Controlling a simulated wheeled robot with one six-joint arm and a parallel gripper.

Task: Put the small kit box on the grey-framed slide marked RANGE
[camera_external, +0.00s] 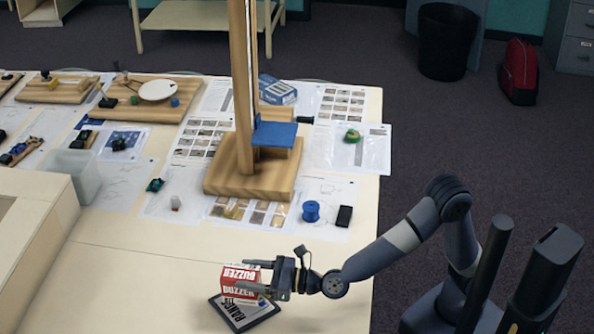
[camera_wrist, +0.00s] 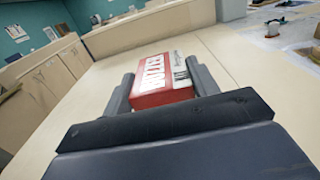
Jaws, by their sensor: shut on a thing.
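The small kit box (camera_external: 240,281) is red and white and marked BUZZER. My gripper (camera_external: 268,277) is shut on it, at the front of the table. In the wrist view the box (camera_wrist: 160,80) sits between the two fingers (camera_wrist: 165,88). The grey-framed slide (camera_external: 240,316) marked RANGE lies flat on the table below the box. The box and gripper cover its upper part in the external view. I cannot tell whether the box touches the slide. The slide does not show in the wrist view.
A wooden stand (camera_external: 250,178) with a tall post rises behind my gripper. A blue spool (camera_external: 311,211) and a black block (camera_external: 344,216) lie on sheets at the right. A pale wooden box (camera_external: 38,232) is at the left. The table around the slide is clear.

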